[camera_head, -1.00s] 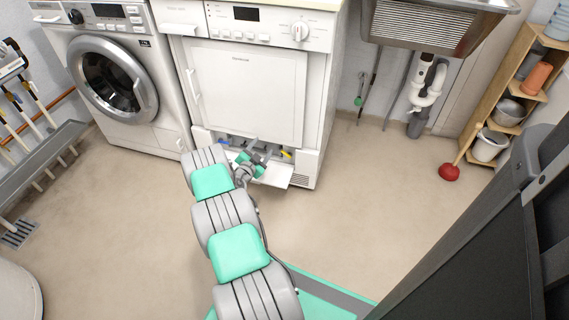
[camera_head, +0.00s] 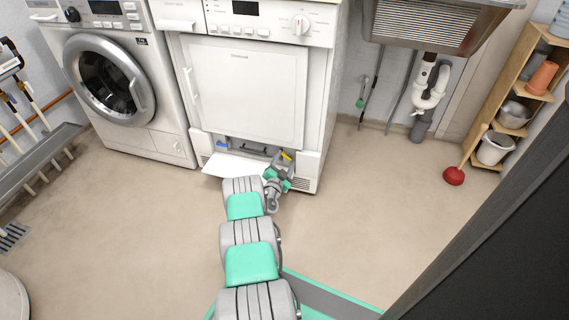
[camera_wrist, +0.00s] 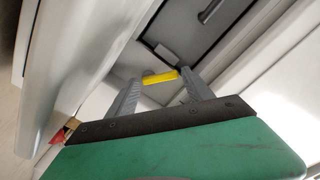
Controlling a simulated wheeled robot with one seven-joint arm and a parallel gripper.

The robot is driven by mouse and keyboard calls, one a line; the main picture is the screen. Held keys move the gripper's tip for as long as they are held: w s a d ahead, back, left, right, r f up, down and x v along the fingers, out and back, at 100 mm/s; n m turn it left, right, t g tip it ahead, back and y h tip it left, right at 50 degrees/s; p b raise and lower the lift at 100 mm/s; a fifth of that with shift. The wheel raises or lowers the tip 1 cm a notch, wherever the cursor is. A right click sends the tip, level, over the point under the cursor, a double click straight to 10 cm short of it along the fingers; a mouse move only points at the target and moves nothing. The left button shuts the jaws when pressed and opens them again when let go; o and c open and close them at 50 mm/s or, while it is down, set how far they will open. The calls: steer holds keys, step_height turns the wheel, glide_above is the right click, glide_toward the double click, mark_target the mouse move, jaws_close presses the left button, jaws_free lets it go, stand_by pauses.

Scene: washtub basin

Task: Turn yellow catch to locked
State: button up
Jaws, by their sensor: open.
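The yellow catch (camera_wrist: 160,77) shows in the wrist view as a short yellow bar between the tips of my gripper (camera_wrist: 158,92). It sits at the right side of the low opening in the dryer's base, and it also shows in the head view (camera_head: 286,156). My gripper (camera_head: 281,168) is open, with one finger on each side of the catch. I cannot tell whether the fingers touch it. A blue catch (camera_head: 221,144) sits at the left side of the same opening. The lowered white flap (camera_head: 235,166) lies in front of the opening.
The dryer (camera_head: 245,90) stands beside a washing machine (camera_head: 110,85). A metal sink (camera_head: 430,25) with white drain pipes is at the right. A red plunger (camera_head: 454,176) stands near a wooden shelf (camera_head: 510,90). The floor in front is clear.

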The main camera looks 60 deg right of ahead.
steer(key=c, duration=1.1)
steer(key=shift+n, duration=0.3)
steer(key=n, duration=0.4)
steer(key=shift+w+a+f, duration=0.1)
steer(key=shift+w+f, duration=0.15)
steer(key=shift+f, duration=0.05)
steer(key=shift+f+n, duration=0.25)
steer(key=shift+n, duration=1.25)
steer(key=shift+f, duration=0.1)
steer(key=o, duration=1.1)
